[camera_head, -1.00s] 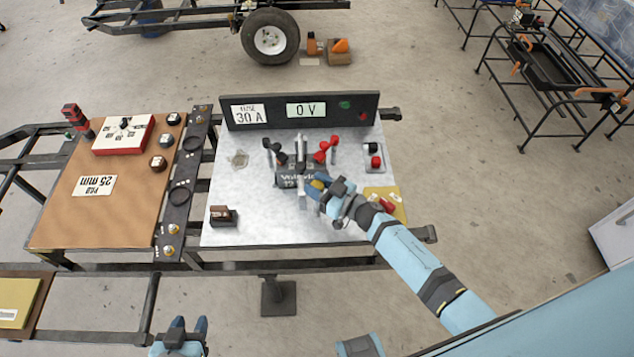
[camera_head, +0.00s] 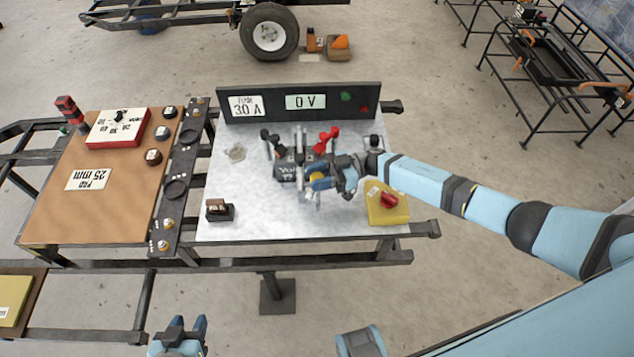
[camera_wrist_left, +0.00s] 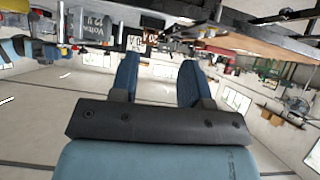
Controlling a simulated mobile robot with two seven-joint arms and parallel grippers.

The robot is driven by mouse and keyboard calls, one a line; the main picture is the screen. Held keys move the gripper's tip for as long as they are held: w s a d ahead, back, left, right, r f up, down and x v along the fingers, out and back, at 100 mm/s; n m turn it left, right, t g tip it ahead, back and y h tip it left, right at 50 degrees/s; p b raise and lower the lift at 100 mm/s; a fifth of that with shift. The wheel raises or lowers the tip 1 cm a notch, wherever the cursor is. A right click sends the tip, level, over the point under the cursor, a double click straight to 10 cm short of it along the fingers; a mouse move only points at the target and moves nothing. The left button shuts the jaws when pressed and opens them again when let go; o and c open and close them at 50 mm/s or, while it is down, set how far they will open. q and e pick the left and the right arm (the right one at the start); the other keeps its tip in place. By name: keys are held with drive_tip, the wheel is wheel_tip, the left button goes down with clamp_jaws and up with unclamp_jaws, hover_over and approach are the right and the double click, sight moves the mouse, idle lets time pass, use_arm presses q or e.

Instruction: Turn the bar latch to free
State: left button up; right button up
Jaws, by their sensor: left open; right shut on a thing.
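The dark battery (camera_head: 285,173) stands on the metal-topped bench, with a silver bar (camera_head: 300,146) running across it. A small yellow piece (camera_head: 317,178) shows at the bar's near end, partly covered by my right gripper. My right gripper (camera_head: 316,184) is shut on this latch end, with its arm reaching in from the right. The fingers hide the exact contact. My left gripper (camera_head: 186,326) is open and empty, low in the head view, away from the bench. Its two open fingers also show in the left wrist view (camera_wrist_left: 157,80).
Black clamps (camera_head: 268,137) and red clamps (camera_head: 327,138) stand by the battery. A panel (camera_head: 300,118) reads 30 A and 0 V. A yellow box with a red knob (camera_head: 389,200) sits front right.

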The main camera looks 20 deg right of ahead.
drive_tip(key=n+g+b, duration=0.2)
drive_tip(key=g, duration=0.1)
drive_tip(key=n+g+b, duration=0.1)
drive_tip(key=g+b, duration=0.1)
drive_tip(key=shift+w+f+h, duration=0.1)
drive_tip(key=shift+f+h, duration=0.2)
drive_tip(key=n+g+h+b, duration=0.1)
drive_tip(key=n+g+b, duration=0.1)
drive_tip(key=g, duration=0.1)
drive_tip(key=shift+r+b, duration=0.15)
drive_tip(key=shift+b, duration=0.25)
use_arm(q)
drive_tip(key=f, duration=0.2)
drive_tip(key=w+d+f, duration=0.1)
drive_tip(key=shift+w+f, duration=0.1)
drive_tip(key=shift+f, duration=0.25)
use_arm(e)
drive_tip(key=shift+n+g+h, duration=0.3)
drive_tip(key=shift+n+g, duration=0.1)
use_arm(q)
drive_tip(key=shift+a+f+b, duration=0.15)
drive_tip(key=shift+b, duration=0.15)
use_arm(e)
drive_tip(key=shift+r+g, duration=0.15)
drive_tip(key=shift+g, duration=0.15)
drive_tip(key=o, duration=0.9)
drive_tip(key=shift+o, duration=0.2)
